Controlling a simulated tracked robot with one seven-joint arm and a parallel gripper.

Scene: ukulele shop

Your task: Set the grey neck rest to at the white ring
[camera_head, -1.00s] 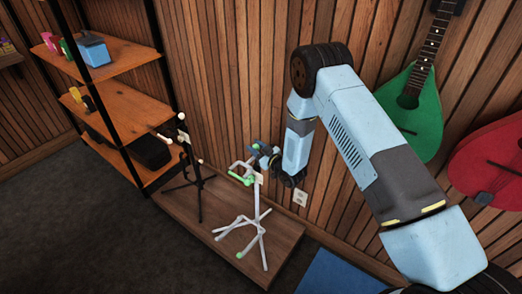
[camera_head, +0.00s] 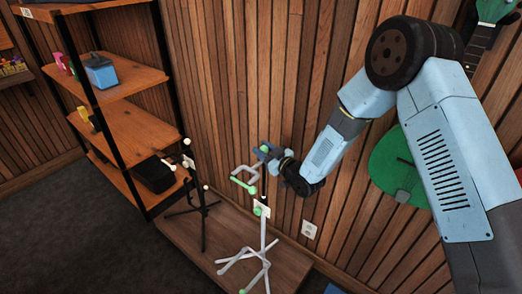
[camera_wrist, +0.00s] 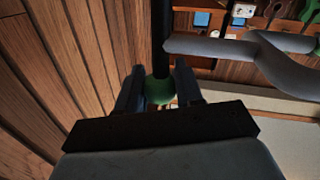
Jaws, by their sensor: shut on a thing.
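The grey neck rest (camera_head: 243,171), a U-shaped yoke with green parts, is at the top of the grey stand (camera_head: 262,243). In the wrist view its grey tube (camera_wrist: 215,46) extends right from a black post (camera_wrist: 161,30). My gripper (camera_head: 262,154) is at the neck rest's wall side. In the wrist view my gripper (camera_wrist: 159,85) is shut on a green knob (camera_wrist: 160,92) at the post. A small white piece (camera_head: 262,207) shows below the neck rest; I cannot tell if it is the white ring.
The stand is on a low wooden platform (camera_head: 199,247) by the slatted wall. A black stand (camera_head: 203,207) is close on its left. Shelves (camera_head: 122,130) stand further left. A green instrument (camera_head: 392,170) hangs on the right, partly behind my arm.

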